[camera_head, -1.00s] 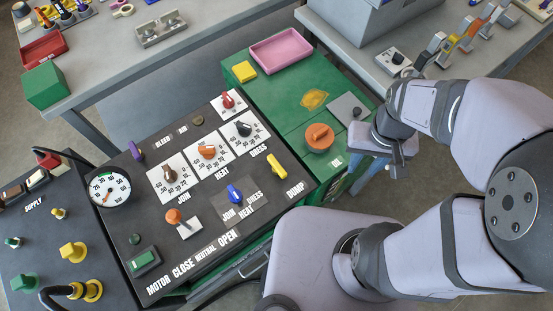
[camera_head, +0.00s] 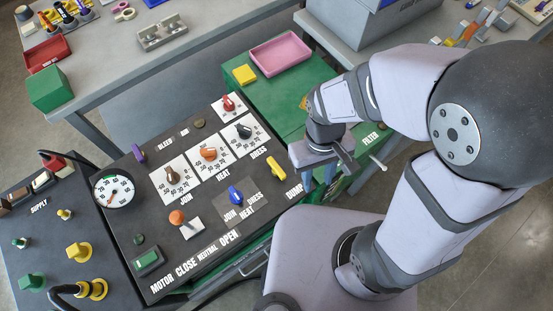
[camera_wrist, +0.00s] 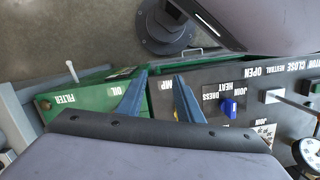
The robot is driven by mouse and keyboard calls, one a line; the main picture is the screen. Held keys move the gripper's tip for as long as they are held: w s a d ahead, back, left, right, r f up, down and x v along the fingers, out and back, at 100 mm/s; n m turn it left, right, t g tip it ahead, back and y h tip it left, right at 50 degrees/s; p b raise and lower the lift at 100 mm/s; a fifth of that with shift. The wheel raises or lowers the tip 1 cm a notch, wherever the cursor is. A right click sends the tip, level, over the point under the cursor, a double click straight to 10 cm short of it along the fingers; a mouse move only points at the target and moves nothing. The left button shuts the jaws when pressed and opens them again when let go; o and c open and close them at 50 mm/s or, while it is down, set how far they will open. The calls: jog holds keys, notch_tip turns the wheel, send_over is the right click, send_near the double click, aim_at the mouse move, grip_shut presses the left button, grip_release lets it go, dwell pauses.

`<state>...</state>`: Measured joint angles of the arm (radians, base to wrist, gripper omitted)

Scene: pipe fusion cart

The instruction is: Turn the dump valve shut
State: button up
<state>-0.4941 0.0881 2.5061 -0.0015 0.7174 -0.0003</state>
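The dump valve is a yellow handle (camera_head: 277,169) at the right edge of the black control panel (camera_head: 150,209), beside the DUMP label. It lies at a slant in the picture. My gripper (camera_head: 318,183) is just right of it in the head view, apart from it, with blue fingers pointing down. In the wrist view my gripper (camera_wrist: 161,76) shows two blue fingers spread apart with nothing between them.
A blue selector knob (camera_head: 236,195) and an orange lever (camera_head: 178,217) are left of the dump handle. Dials with red, black, orange and brown knobs sit behind. A green cabinet (camera_head: 249,97) carries a pink tray (camera_head: 281,54) and a yellow block (camera_head: 244,75). A white-tipped lever (camera_head: 378,163) sticks out near FILTER.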

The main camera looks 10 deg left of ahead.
jog(key=a+f+n, duration=0.1)
jog(key=a+n, duration=0.2)
jog(key=a, duration=0.4)
jog(key=t+y, duration=0.1)
jog(key=t, duration=0.1)
send_over(276, 167)
jog(key=shift+r+p, duration=0.15)
jog(key=shift+p, duration=0.15)
jog(key=shift+f+p, duration=0.55)
jog(key=shift+f, duration=3.15)
grip_shut()
